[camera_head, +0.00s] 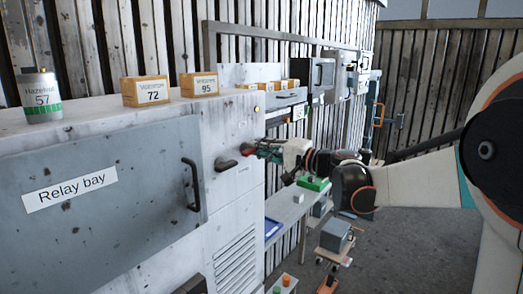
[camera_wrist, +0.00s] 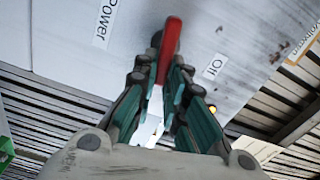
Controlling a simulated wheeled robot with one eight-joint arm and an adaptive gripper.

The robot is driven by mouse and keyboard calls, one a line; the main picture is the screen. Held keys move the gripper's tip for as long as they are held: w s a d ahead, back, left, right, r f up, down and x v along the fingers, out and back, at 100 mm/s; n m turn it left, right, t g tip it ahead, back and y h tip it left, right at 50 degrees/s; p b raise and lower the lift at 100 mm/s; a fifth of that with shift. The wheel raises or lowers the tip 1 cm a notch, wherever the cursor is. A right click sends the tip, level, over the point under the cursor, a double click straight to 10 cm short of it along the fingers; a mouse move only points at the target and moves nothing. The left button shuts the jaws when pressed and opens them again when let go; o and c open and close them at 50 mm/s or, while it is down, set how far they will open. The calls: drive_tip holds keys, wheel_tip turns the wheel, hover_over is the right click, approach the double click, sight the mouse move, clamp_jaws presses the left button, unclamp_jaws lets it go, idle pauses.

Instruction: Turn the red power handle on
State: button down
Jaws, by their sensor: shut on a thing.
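The red power handle (camera_wrist: 169,45) shows in the wrist view, a red lever on a pale panel between a "Power" label (camera_wrist: 108,20) and a label that seems to read "Off" (camera_wrist: 214,67). My gripper (camera_wrist: 160,80) has its green-and-black fingers on both sides of the lever and is shut on it. The fingers hide part of the lever. In the head view the red handle (camera_head: 247,149) is a small red spot on the cabinet's right part, with my gripper (camera_head: 262,150) reaching it from the right.
The white cabinet (camera_head: 222,125) has a grey "Relay bay" door (camera_head: 100,200) with a black pull (camera_head: 191,184). A dark knob (camera_head: 227,165) sits left of the red handle. Boxes (camera_head: 146,91) and a can (camera_head: 40,98) stand on top. A bench (camera_head: 283,208) lies below my arm.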

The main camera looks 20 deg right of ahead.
drive_tip(key=shift+f+m+b, duration=0.2)
drive_tip(key=shift+m+b, duration=0.1)
drive_tip(key=shift+m, duration=0.8)
drive_tip(key=c, duration=1.6)
unclamp_jaws()
drive_tip(key=shift+w, duration=0.1)
drive_tip(key=shift+c, duration=0.2)
drive_tip(key=shift+f, duration=0.1)
drive_tip(key=shift+d, duration=0.1)
drive_tip(key=v, duration=1.2)
